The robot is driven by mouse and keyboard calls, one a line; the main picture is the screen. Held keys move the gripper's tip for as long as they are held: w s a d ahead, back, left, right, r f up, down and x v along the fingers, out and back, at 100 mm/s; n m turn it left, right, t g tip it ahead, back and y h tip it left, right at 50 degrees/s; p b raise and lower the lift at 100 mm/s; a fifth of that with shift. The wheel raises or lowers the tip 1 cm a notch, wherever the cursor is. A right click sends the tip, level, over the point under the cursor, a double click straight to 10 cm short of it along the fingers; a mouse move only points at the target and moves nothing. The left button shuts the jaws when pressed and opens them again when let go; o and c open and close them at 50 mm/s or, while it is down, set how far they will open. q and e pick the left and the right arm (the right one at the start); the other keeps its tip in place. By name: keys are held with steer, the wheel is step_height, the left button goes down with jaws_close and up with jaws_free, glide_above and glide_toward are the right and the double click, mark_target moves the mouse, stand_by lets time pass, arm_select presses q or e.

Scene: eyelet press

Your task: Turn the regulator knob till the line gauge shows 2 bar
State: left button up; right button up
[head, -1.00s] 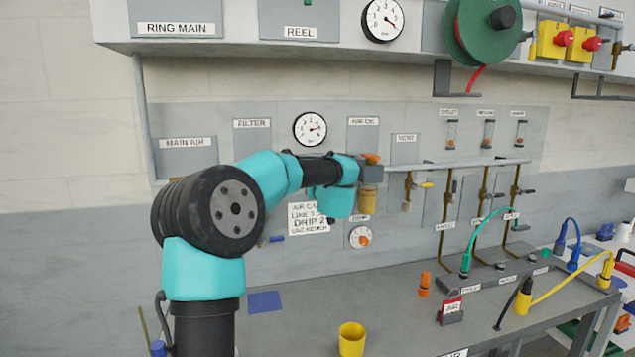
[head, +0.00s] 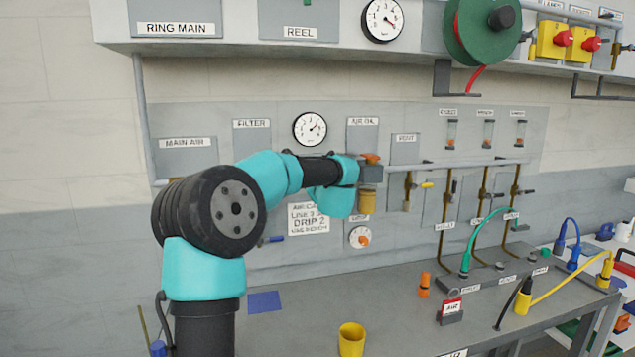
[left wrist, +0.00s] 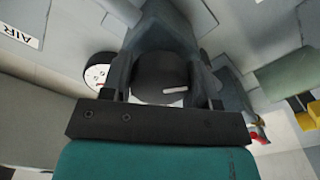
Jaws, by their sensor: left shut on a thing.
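The regulator knob (left wrist: 160,84) is a dark round knob with a white mark, seen in the left wrist view. My left gripper (left wrist: 163,66) is shut on it, one finger on each side. In the head view my own arm hides the knob and fingertips. The round white gauge (head: 310,129) on the wall panel above my arm looks like the line gauge. Its needle points up and to the right; the numbers are too small to read surely. Part of a white gauge (left wrist: 98,74) shows beside the left finger in the wrist view. My right gripper is not in view.
A printed card (head: 309,219) and a small dial with an orange centre (head: 360,237) are on the panel below my arm. An amber bowl (head: 367,202) hangs close right of the arm. A yellow cup (head: 352,340) stands on the bench.

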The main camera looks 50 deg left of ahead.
arm_select(q)
steer(key=n, duration=1.1)
steer(key=shift+w, duration=0.1)
steer(key=n, duration=0.3)
steer(key=shift+r+n, duration=0.1)
steer(key=shift+n, duration=0.2)
steer(key=n, duration=0.4)
steer(key=shift+n, duration=2.5)
steer(key=o, duration=0.9)
steer(key=shift+r, duration=0.1)
steer(key=shift+d, duration=0.1)
